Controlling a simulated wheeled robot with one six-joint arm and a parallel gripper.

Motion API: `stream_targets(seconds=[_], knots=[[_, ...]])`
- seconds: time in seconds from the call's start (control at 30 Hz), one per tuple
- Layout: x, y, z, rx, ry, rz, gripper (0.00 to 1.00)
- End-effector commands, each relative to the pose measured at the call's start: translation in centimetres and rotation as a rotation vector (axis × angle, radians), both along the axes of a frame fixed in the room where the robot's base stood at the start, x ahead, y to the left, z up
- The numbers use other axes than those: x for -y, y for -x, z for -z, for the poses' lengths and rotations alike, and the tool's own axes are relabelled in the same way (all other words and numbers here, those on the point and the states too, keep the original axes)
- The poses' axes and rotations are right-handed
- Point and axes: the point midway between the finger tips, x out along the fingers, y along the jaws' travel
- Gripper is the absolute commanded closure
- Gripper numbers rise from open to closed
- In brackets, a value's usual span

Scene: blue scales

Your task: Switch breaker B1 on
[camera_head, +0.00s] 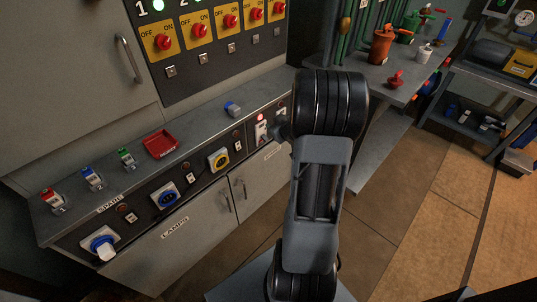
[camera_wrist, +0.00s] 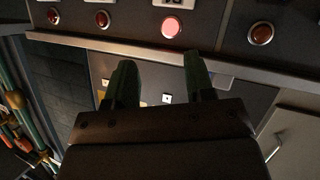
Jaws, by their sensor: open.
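My gripper (camera_wrist: 159,68) is open in the wrist view, with two dark green fingers apart and nothing held between them. A lit pinkish-red lamp (camera_wrist: 172,27) shows beyond the fingertips. Between the fingers is a small white square with a dark dot (camera_wrist: 167,98). In the head view my arm stands over the right end of the low console (camera_head: 225,118), its tip by a pale plate (camera_head: 262,132) under a lit red lamp (camera_head: 260,117). My arm hides most of the gripper there. I cannot read a B1 label, so I cannot tell which breaker is B1.
Red OFF/ON knobs (camera_head: 164,42) line the wall panel. The ledge holds coloured plugs (camera_head: 126,157), a red tray (camera_head: 160,144) and a grey-blue piece (camera_head: 233,108). Blue (camera_head: 166,195) and yellow (camera_head: 218,160) sockets face outward.

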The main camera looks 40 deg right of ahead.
Motion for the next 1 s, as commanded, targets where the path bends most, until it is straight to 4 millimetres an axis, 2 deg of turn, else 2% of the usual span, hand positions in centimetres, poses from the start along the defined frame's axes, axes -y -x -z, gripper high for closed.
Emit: stream_targets(seconds=[0.03, 0.1, 0.2, 0.33, 0.5, 0.63, 0.77, 1.0], knots=[[1.4, 0.7, 4.2, 0.042, -0.031, -0.030, 0.51], [2.3, 1.5, 7.1, 0.117, -0.074, -0.087, 0.51], [3.0, 3.1, 10.3, 0.216, -0.142, -0.158, 0.51], [3.3, 5.2, 13.0, 0.320, -0.221, -0.222, 0.51], [3.4, 6.7, 14.4, 0.402, -0.281, -0.265, 0.51], [3.2, 6.2, 14.6, 0.422, -0.296, -0.279, 0.51], [2.7, 4.2, 14.6, 0.424, -0.298, -0.283, 0.51], [1.9, -0.5, 14.7, 0.424, -0.296, -0.283, 0.51]])
